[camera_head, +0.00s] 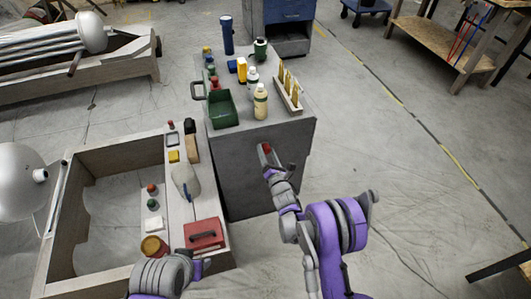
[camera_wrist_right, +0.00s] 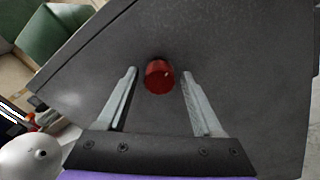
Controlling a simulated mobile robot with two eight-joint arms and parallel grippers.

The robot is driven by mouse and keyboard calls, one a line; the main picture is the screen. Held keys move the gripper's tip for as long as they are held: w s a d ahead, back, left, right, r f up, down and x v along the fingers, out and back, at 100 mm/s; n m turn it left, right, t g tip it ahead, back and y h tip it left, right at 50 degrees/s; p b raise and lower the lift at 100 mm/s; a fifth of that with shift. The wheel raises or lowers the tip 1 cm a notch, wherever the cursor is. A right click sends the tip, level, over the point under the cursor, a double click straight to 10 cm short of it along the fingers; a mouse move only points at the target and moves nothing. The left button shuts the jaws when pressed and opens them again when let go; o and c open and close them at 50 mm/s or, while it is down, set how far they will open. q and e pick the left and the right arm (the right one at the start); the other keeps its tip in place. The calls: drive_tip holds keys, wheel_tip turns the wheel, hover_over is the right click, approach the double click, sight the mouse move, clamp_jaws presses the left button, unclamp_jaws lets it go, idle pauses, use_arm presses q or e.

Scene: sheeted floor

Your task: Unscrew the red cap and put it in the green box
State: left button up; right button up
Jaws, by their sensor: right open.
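A red cap (camera_wrist_right: 159,77) shows between the spread fingers of my right gripper (camera_wrist_right: 160,88) in the right wrist view, with a gap on both sides. In the head view the red cap (camera_head: 266,148) is at the tip of my right gripper (camera_head: 268,157), in front of the grey cabinet's near side. What supports the cap cannot be told. The green box (camera_head: 223,119) stands on the cabinet top, up and left of that gripper; a green wall (camera_wrist_right: 52,32) shows in the wrist view. My left arm is at the bottom; its fingertips (camera_head: 203,266) are unclear.
The grey cabinet (camera_head: 297,130) also carries several bottles and a wooden rack (camera_head: 289,92). At left, a wooden frame (camera_head: 100,160) holds a red case (camera_head: 203,234), small items and a brown-lidded jar (camera_head: 153,246).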

drive_tip(key=m+b, duration=0.4)
drive_tip(key=m, duration=0.4)
drive_tip(key=shift+f, duration=0.2)
drive_tip(key=shift+r+m+b, duration=0.2)
drive_tip(key=shift+m+b, duration=0.2)
drive_tip(key=shift+m, duration=0.7)
use_arm(q)
wheel_tip(320, 180, down, 6)
drive_tip(key=shift+w+f, duration=0.15)
drive_tip(key=shift+w, duration=0.25)
use_arm(e)
drive_tip(key=shift+c, duration=0.3)
